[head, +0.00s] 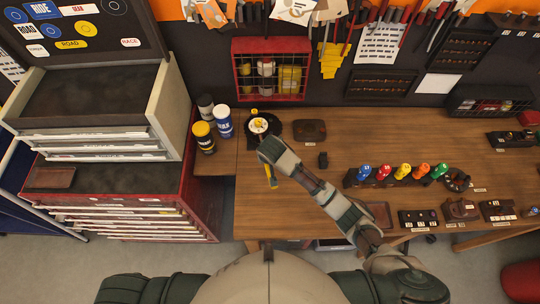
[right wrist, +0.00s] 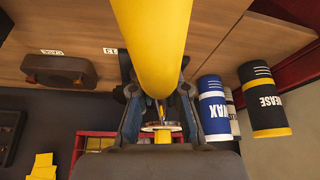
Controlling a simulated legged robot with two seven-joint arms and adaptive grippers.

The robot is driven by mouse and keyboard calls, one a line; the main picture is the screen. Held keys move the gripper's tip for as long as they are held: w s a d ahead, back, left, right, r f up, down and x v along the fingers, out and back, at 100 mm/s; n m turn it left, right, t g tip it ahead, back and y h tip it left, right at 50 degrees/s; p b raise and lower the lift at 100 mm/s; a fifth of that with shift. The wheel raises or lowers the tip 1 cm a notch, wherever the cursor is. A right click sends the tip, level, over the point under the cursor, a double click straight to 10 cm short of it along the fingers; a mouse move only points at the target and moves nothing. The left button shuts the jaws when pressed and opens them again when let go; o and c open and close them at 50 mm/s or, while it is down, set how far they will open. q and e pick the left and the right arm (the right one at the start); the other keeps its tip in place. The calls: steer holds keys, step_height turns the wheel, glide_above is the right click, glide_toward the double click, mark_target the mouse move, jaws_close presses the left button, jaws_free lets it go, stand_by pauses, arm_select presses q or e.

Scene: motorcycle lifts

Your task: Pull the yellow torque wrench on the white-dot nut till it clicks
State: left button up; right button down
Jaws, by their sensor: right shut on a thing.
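The yellow torque wrench (head: 271,176) shows in the head view at the workbench's left part, its handle end below my right gripper. In the right wrist view its thick yellow handle (right wrist: 152,45) fills the upper middle. My right gripper (head: 264,148) is shut on the wrench, with a finger on each side of it in the right wrist view (right wrist: 161,108). A pale round piece (head: 258,125) with a yellow top lies on a dark round base just beyond the gripper. The white-dot nut cannot be told apart there. My left gripper is not in view.
Yellow (head: 203,137), blue (head: 224,121) and dark cans stand left of the wrench. A red wire cage (head: 271,69) hangs behind. A red drawer cabinet (head: 190,205) stands left.

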steer(key=shift+w+a+r, duration=0.1)
steer(key=shift+w+r, duration=0.1)
steer(key=shift+r, duration=3.3)
